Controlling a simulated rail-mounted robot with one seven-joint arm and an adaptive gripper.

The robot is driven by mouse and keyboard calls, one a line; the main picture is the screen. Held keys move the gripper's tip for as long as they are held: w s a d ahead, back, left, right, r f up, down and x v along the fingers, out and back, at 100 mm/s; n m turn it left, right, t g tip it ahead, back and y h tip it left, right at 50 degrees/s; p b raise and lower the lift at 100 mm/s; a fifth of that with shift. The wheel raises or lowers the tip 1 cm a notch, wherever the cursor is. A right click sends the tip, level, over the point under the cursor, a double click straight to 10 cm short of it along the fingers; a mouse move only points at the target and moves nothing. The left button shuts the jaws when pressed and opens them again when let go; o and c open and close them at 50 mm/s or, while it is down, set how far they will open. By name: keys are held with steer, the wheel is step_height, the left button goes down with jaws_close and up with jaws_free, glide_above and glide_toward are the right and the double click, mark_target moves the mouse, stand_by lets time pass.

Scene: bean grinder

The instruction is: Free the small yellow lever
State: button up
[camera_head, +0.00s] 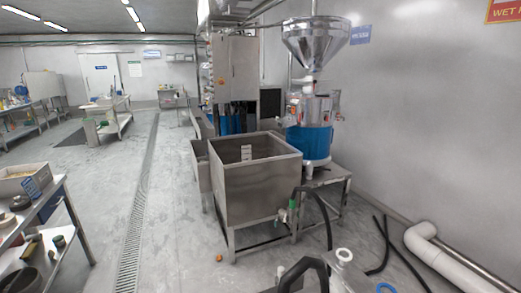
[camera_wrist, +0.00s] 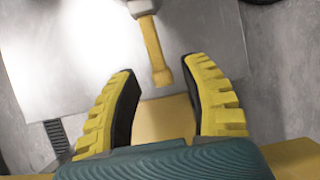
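The small yellow lever (camera_wrist: 153,45) shows at the top middle of the wrist view. It hangs down in the picture from a pale metal fitting (camera_wrist: 142,8) at the top edge. My gripper (camera_wrist: 160,72) has two yellow and black fingers, spread apart. I cannot make out the lever or my gripper in the head view.
A steel tank (camera_head: 258,185) stands mid-floor in the head view. The blue and steel grinder (camera_head: 309,140) with its funnel hopper (camera_head: 316,42) stands behind it. A black hose (camera_head: 322,215) hangs beside the tank. A white pipe (camera_head: 440,258) runs along the right wall.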

steer(key=shift+p+v, duration=0.95)
steer(key=shift+p, duration=0.05)
steer(key=a+p+v, duration=0.1)
steer(key=p+v, duration=0.5)
steer(key=shift+d, duration=0.5)
